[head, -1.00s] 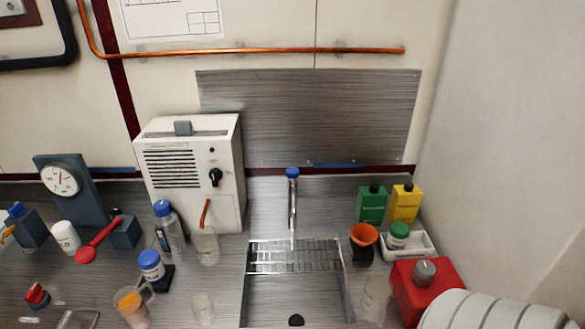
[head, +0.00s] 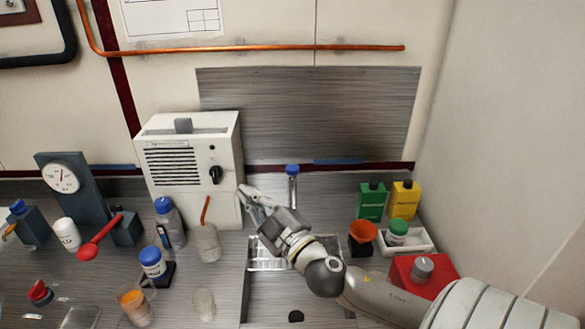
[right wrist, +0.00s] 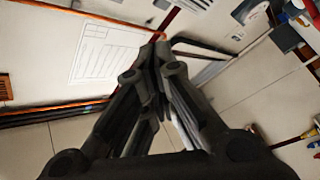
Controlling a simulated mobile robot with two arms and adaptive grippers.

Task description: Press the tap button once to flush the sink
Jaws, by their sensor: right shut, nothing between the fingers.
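The tap's blue button (head: 292,169) tops the slim metal tap at the back of the sink in the head view. The tap's lower part is hidden behind my right gripper and wrist. My right gripper (head: 243,190) is shut and empty. Its tips point up and left, beside the white box's right side and left of the blue button, apart from the button in the picture. The sink (head: 270,308) lies below my right arm, its drain showing. In the right wrist view the shut fingers (right wrist: 155,50) show against the wall; the tap is not in that view. My left gripper is not in view.
The white box (head: 190,165) with a black knob stands left of the tap. Bottles and beakers crowd the counter at left. Green (head: 371,200) and yellow (head: 405,199) bottles, an orange funnel (head: 362,231) and a red box (head: 405,272) stand at right.

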